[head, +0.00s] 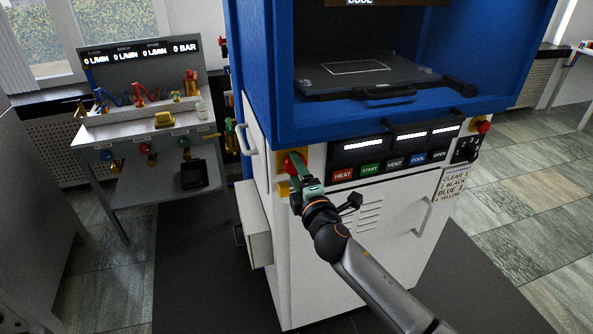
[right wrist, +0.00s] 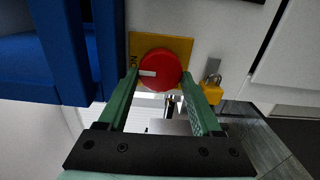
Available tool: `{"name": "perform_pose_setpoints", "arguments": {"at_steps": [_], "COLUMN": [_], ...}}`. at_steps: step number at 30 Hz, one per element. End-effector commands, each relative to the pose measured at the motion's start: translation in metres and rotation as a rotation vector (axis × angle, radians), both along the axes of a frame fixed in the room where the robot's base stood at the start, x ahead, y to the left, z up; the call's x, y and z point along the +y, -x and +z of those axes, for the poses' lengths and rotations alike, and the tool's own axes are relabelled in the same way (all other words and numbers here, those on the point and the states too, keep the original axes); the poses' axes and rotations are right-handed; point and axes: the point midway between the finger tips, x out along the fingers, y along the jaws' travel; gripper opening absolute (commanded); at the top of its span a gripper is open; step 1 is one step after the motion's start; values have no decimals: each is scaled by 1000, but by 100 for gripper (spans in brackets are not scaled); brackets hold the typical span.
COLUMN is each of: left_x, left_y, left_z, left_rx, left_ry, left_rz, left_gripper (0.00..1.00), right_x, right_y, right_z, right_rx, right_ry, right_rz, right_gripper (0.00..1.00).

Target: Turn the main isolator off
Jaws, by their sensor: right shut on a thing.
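The main isolator is a round red knob (right wrist: 161,68) on a yellow plate (right wrist: 183,46), on the white front of the blue press (head: 262,75). In the right wrist view its white mark points left, towards dark lettering that seems to read ON. My right gripper (right wrist: 160,90) has its two green fingers on either side of the knob and is shut on it. In the head view the gripper (head: 298,170) partly hides the knob and its yellow plate (head: 281,161). My left gripper is not in view.
A yellow padlock (right wrist: 212,88) hangs beside the plate. Labelled buttons such as HEAT (head: 343,174) line the panel to the right. A red button on yellow (head: 482,127) is at the panel's right end. A bench with valves and gauges (head: 150,120) stands left.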

Motion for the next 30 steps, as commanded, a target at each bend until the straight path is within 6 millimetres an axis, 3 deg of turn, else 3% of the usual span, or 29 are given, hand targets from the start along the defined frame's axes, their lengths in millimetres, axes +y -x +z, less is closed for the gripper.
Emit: {"name": "perform_pose_setpoints", "arguments": {"at_steps": [3, 4, 12, 23, 30], "left_x": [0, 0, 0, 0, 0], "left_y": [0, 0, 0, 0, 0], "left_z": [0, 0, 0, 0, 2], "left_rx": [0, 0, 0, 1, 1], "left_ry": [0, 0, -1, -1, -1], "left_rz": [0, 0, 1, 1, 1], "left_gripper": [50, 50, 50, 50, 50], "right_x": [0, 0, 0, -2, -12], "right_y": [0, 0, 0, 5, 36], "right_z": [0, 0, 0, 0, -1], "right_rx": [-2, -2, -1, 0, 1], "right_ry": [5, 5, 2, 0, 0], "right_rz": [0, 0, -1, -1, 1], "right_gripper": [11, 67, 96, 96, 96]}}
